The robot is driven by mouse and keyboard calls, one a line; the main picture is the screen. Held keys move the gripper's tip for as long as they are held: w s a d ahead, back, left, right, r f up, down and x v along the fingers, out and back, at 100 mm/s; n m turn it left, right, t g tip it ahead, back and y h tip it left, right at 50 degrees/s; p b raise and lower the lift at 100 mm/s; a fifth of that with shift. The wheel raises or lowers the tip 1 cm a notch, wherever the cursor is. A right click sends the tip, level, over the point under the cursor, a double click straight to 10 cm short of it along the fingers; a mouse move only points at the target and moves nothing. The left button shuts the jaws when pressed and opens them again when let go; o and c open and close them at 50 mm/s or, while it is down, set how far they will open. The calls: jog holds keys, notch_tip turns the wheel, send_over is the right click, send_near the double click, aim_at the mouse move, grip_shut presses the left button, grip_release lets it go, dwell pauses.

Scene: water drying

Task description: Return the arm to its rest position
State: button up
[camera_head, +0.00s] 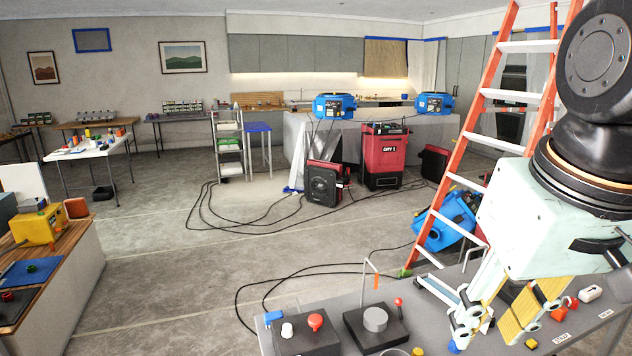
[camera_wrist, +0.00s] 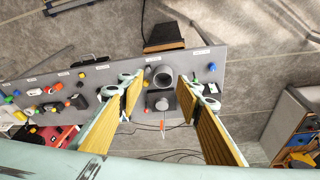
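My gripper (camera_head: 491,322) hangs at the lower right of the head view, above a grey bench (camera_head: 350,300), with its fingers pointing down. In the wrist view my gripper (camera_wrist: 160,92) shows two yellow ribbed finger pads spread wide apart, with nothing held between them. The grey bench (camera_wrist: 225,62) lies beyond the fingertips. A dark block with a grey round top (camera_wrist: 160,100) shows in the gap between the fingers, on the bench. It also shows in the head view (camera_head: 375,320), left of my gripper. The exact height above the bench is hard to tell.
An orange stepladder (camera_head: 448,175) stands close behind my gripper. A blue machine (camera_head: 445,222) sits at its foot. Small parts, including a red knob (camera_head: 315,322) and white piece (camera_head: 590,293), lie on the bench. Open floor (camera_head: 190,290) lies left, with black cables.

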jog(key=s+a, duration=0.1)
jog(key=s, duration=0.7)
jog(key=shift+a+t, duration=0.3)
jog(key=shift+t, duration=0.1)
jog(key=shift+r, duration=0.1)
dwell(0.8)
